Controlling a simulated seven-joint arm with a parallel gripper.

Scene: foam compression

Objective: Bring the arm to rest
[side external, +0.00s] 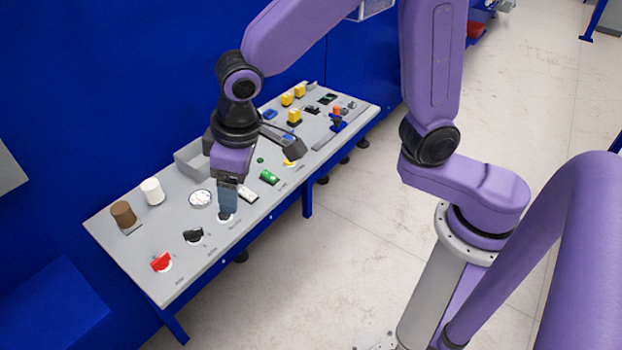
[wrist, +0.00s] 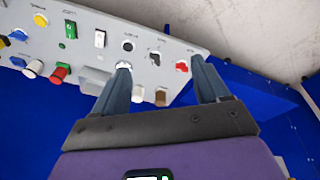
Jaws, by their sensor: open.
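My gripper (side external: 228,212) hangs over the front-middle part of a grey control panel (side external: 130,248), with a grey-blue finger pointing down close to a black round knob. The side view cannot tell whether it touches. In the wrist view my gripper (wrist: 160,62) has its two fingers wide apart and nothing held between them. The black round knob (wrist: 128,46), a black switch (wrist: 154,58) and a red switch (wrist: 182,66) show beyond the fingers. My arm is bent, reaching left over the panel.
A brown cylinder (side external: 123,214) and a white cylinder (side external: 152,191) stand at the panel's left. A red switch (side external: 161,262) sits near its left end, yellow blocks (side external: 294,117) towards its far end. A blue wall (side external: 90,110) rises behind. The pale floor (side external: 330,260) in front is bare.

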